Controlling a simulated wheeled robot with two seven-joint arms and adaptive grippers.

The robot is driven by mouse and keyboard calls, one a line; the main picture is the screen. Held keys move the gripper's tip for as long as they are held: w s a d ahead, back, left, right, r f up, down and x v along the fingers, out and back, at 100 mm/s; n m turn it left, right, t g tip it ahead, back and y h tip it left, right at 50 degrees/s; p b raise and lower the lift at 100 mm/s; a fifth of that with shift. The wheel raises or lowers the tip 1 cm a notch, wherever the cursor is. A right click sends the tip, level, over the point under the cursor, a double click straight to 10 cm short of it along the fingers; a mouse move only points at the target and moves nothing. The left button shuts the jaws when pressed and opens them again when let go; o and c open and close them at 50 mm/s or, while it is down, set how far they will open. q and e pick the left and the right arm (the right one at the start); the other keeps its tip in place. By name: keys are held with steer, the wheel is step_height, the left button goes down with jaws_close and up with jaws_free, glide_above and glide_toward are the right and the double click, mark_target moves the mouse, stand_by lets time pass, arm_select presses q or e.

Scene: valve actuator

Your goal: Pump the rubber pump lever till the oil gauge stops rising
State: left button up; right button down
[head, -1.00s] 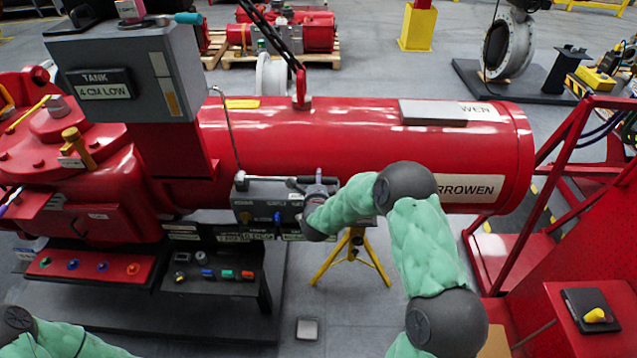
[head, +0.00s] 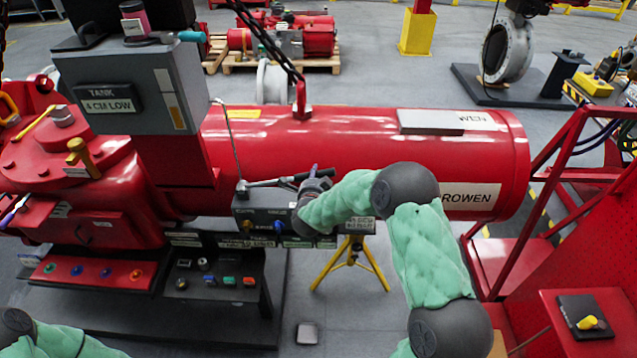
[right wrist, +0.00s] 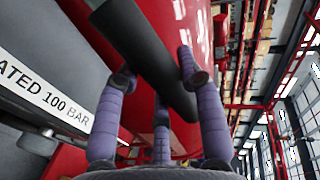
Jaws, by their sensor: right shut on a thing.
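The pump lever (head: 278,182) is a thin rod with a black rubber grip, above the grey pump block (head: 262,219). It slopes up to the right. My right gripper (head: 315,178) is at its right end. In the right wrist view, the black rubber grip (right wrist: 150,60) lies between the purple fingers of my right gripper (right wrist: 160,95), which is shut on it. A grey tank box (head: 140,80) carries a sign (head: 108,98) reading "TANK 4 CM LOW". A narrow grey and orange strip (head: 168,95) on its side looks like the oil gauge. My left gripper is out of view.
A long red cylinder (head: 360,150) lies right behind the lever. A yellow stand (head: 350,262) is below it. A black panel with coloured knobs (head: 215,282) is at the lower left. A red frame (head: 560,160) stands at the right.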

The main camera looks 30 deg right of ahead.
steer(key=shift+n+h, duration=0.3)
steer(key=shift+n, duration=0.6)
steer(key=r, duration=0.1)
steer(key=r+p, duration=0.1)
steer(key=r, duration=0.1)
steer(key=w+a+r, duration=0.1)
steer(key=shift+a+r+p, duration=0.1)
steer(key=shift+r+p, duration=0.25)
steer(key=shift+r, duration=0.05)
steer(key=c, duration=1)
jaws_free()
steer(key=shift+s+a+f, duration=0.1)
steer(key=shift+s, duration=0.05)
steer(key=shift+s+a, duration=0.15)
steer(key=v, duration=1.1)
steer(key=shift+s+a, duration=0.1)
steer(key=shift+a, duration=0.1)
